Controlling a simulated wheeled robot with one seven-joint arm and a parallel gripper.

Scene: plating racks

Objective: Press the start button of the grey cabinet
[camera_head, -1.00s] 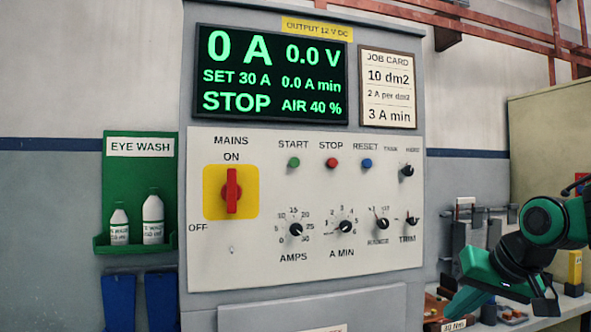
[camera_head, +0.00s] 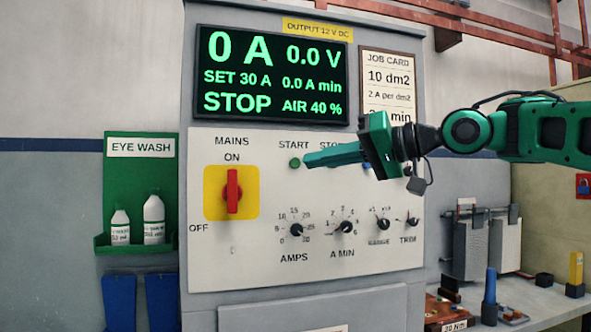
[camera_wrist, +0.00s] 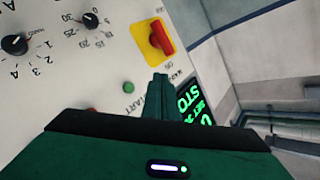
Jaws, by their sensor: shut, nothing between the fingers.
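The grey cabinet (camera_head: 270,305) stands in the middle of the head view with a pale control panel. Its green start button (camera_head: 295,163) sits under the START label, just left of my gripper's tip. My gripper (camera_head: 307,160) is shut and empty, pointing left across the panel. It covers the red stop button and most of the blue reset button. In the wrist view the start button (camera_wrist: 128,88) shows a little left of the shut fingers (camera_wrist: 160,80). A small gap shows between them and the button; contact is not visible. The display (camera_head: 270,75) reads STOP, 0 A, SET 30 A.
The red mains switch (camera_head: 232,191) on its yellow plate points to ON, left of the start button. The amps knob (camera_head: 296,230) and A MIN knob (camera_head: 346,227) are below my gripper. An eye wash shelf (camera_head: 140,245) hangs at left. A bench (camera_head: 520,312) stands at right.

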